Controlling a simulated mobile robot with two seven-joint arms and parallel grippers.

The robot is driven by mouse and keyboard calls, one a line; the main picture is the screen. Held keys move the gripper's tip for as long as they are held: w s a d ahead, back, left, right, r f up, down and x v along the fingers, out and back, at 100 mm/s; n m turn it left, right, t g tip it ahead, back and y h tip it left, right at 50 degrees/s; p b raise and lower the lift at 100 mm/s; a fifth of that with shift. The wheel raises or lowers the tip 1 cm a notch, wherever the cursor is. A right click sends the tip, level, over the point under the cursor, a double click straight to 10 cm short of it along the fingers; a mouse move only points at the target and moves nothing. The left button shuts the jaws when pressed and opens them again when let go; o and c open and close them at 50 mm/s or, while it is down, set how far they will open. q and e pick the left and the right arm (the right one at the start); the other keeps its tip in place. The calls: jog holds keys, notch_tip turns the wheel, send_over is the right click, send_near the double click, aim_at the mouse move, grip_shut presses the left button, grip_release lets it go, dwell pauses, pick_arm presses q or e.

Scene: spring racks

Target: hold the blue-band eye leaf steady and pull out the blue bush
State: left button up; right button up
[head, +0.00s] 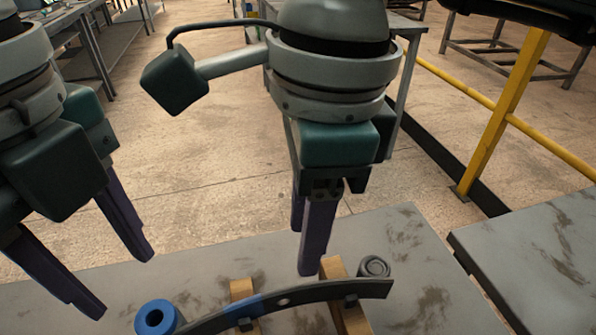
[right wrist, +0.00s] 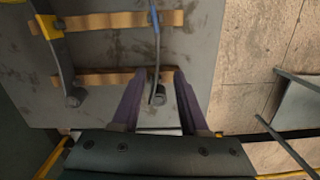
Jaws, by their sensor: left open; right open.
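The blue-band eye leaf (head: 318,291) is a dark curved bar with a blue band, lying across wooden blocks on a grey table. Its right end has a grey rolled eye (head: 374,267). The blue bush (head: 155,317), a blue ring with a dark hole, is at the leaf's left end; how deep it sits is not clear. My left gripper (head: 122,284) is open and empty above and left of the bush. My right gripper (head: 304,252) is open above the leaf's right part. In the right wrist view, the leaf (right wrist: 157,50) has its eye end between my right fingers (right wrist: 158,88).
Wooden blocks (head: 340,300) support the leaf. The right wrist view shows a second leaf with a yellow band (right wrist: 47,25) beside it, on the same wooden strips (right wrist: 110,78). Another grey table (head: 530,255) stands at right, across a gap. A yellow rail (head: 505,110) stands behind.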

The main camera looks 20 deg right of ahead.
aim_at(315, 283)
jog(key=shift+s+d+f+h, duration=0.15)
jog(key=shift+d+f+h, duration=0.15)
jog(key=shift+d, duration=0.1)
jog(key=shift+s+d+f, duration=0.1)
jog(key=shift+d+f, duration=0.05)
jog(key=shift+f, duration=0.1)
notch_tip(315, 283, down, 9)
jog(key=shift+f, duration=0.1)
grip_shut()
dwell(1.1)
pick_arm(q)
jog(key=o, duration=0.6)
jog(key=shift+c, duration=0.2)
